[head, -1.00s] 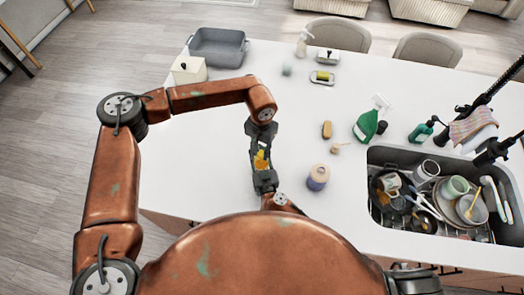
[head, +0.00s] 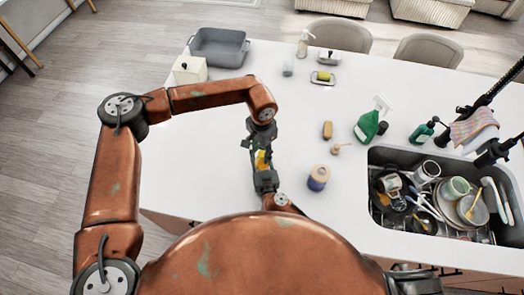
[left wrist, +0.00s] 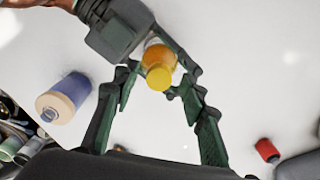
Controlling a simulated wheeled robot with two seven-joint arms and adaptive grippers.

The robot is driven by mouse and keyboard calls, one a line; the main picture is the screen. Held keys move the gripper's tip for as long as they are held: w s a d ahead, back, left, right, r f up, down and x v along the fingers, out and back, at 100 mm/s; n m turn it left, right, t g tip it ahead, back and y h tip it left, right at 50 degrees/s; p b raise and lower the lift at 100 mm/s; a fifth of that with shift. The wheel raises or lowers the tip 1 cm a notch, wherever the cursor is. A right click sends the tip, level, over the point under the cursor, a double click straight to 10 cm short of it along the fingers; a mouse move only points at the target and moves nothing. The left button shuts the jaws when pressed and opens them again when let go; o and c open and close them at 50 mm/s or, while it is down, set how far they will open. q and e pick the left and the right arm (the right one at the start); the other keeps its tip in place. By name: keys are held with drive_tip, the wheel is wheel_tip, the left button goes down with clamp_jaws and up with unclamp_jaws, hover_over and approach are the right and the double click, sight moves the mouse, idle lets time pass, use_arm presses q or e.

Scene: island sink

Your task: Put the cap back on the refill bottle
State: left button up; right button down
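The refill bottle looks like the small orange bottle with a yellow cap (left wrist: 159,77) on its top end, seen end-on in the left wrist view. In the head view the bottle (head: 262,160) is a small orange-yellow patch between my two grippers. My right gripper (head: 265,180) holds the bottle; it also shows in the left wrist view (left wrist: 140,40), with its fingers partly hidden. My left gripper (head: 260,147) is open, its fingers spread on both sides of the capped end with clear gaps. I cannot tell whether the cap is seated fully.
A blue-and-beige jar (head: 318,178) stands right of my right gripper. A red cylinder (left wrist: 266,150) lies on the counter in the left wrist view. A green spray bottle (head: 367,126) and a sink (head: 375,155) full of dishes are to the right. The counter left of my grippers is clear.

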use_arm(q)
drive_tip(key=shift+s+r, duration=0.1)
drive_tip(key=shift+r, duration=2.15)
drive_tip(key=shift+c, duration=0.4)
